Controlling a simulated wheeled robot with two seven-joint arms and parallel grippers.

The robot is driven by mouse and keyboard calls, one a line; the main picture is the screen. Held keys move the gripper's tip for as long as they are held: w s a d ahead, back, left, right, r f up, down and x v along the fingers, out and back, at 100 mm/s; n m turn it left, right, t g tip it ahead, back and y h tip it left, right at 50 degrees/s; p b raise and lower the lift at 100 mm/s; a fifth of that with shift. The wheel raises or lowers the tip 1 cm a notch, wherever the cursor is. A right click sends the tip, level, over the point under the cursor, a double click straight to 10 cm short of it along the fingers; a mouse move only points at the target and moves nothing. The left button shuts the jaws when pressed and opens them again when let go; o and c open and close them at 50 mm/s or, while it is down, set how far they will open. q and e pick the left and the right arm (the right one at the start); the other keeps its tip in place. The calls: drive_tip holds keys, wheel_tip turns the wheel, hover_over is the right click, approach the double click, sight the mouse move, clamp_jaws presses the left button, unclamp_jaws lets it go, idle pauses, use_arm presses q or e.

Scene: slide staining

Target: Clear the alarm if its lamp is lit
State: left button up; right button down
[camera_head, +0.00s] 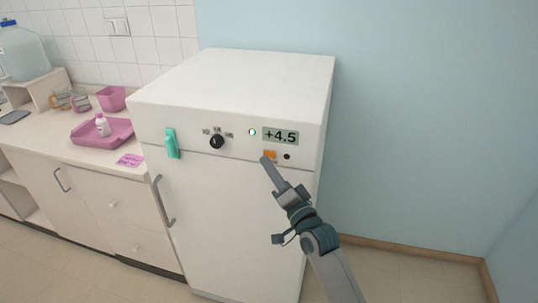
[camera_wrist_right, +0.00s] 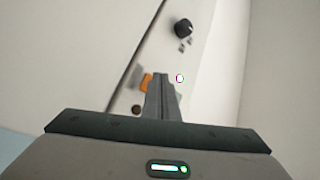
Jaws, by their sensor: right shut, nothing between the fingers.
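A white fridge (camera_head: 225,85) has a control panel along its upper front. On the panel are an orange button (camera_head: 270,154), a small dark round spot (camera_head: 286,156) to its right, and a small round pale lamp (camera_head: 252,132) that looks bright, left of a display (camera_head: 281,136) reading +4.5. Which spot is the alarm lamp is unlabelled. My right gripper (camera_head: 265,160) is shut and empty, its tips at the orange button; contact cannot be told. In the right wrist view the fingers (camera_wrist_right: 162,78) partly cover the orange button (camera_wrist_right: 146,82). My left gripper is out of view.
A black knob (camera_head: 216,142) and a teal clip-like piece (camera_head: 172,143) are on the panel's left part. A counter at left holds a pink tray (camera_head: 82,139) with a white bottle (camera_head: 102,125). A blue wall stands at right, with bare floor before it.

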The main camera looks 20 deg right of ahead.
drive_tip(key=shift+s+a+p, duration=0.6)
drive_tip(key=shift+s+a, duration=0.15)
drive_tip(key=shift+s, duration=0.3)
drive_tip(key=shift+s+a+p, duration=0.55)
drive_tip(key=shift+s+a, duration=0.15)
drive_tip(key=shift+s, duration=0.35)
